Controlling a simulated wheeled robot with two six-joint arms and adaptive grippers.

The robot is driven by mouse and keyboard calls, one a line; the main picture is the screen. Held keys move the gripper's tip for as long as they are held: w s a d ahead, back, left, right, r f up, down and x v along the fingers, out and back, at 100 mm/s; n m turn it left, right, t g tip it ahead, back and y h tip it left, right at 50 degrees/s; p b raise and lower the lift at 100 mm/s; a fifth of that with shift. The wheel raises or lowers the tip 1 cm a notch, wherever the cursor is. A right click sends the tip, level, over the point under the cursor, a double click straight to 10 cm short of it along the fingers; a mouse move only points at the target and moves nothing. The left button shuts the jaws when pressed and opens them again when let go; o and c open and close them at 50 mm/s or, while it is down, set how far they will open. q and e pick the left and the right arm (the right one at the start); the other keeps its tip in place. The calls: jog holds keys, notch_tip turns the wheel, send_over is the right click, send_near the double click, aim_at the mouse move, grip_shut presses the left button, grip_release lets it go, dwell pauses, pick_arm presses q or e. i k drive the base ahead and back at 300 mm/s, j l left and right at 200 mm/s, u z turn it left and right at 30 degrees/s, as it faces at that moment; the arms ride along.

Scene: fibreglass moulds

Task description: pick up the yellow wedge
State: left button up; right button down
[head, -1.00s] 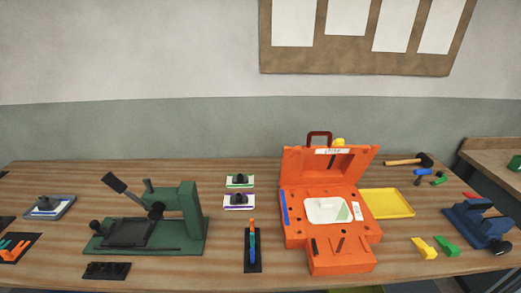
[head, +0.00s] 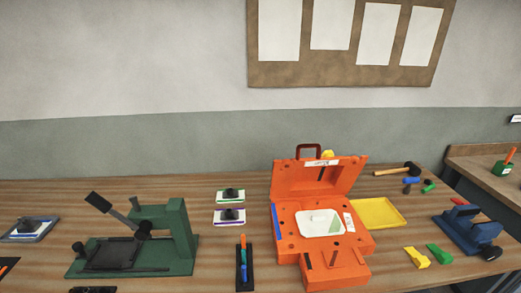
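The yellow wedge (head: 417,258) lies on the wooden table at the right, in front of the yellow tray and beside a green wedge (head: 439,254). It rests clear of the orange mould case (head: 290,236) to its left. Neither of my grippers shows in the head view, so whether they are open or shut is hidden.
A yellow tray (head: 391,220) lies behind the wedges. A blue clamp-like device (head: 466,229) stands to their right, and a mallet (head: 399,170) lies farther back. A green press (head: 165,238) stands at the left. Bare table surrounds the wedges.

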aim_at(421, 262)
jog(key=z, duration=1.6)
